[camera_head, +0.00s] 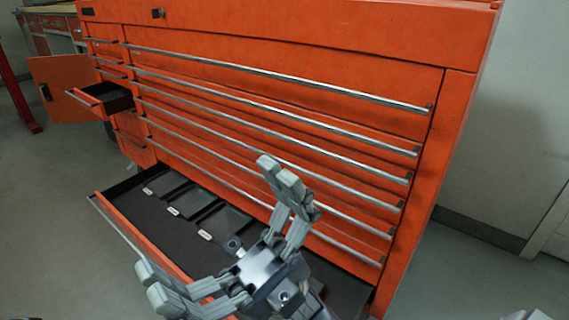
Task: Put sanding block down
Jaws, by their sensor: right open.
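My right gripper (215,232) is in the lower middle of the head view, in front of and above the open bottom drawer (160,217) of an orange tool cabinet (300,60). Its grey fingers are spread wide apart, with nothing visible between them. No sanding block can be made out. The drawer has a black lining and dark compartments with small white labels at its back left. My gripper hides the drawer's middle and part of its right side.
Several shut drawers with long metal handles (280,118) rise above the open one. A small drawer (103,98) at the left also stands open, near an orange door panel (62,86). A red post (17,88) stands far left. The floor at left is clear.

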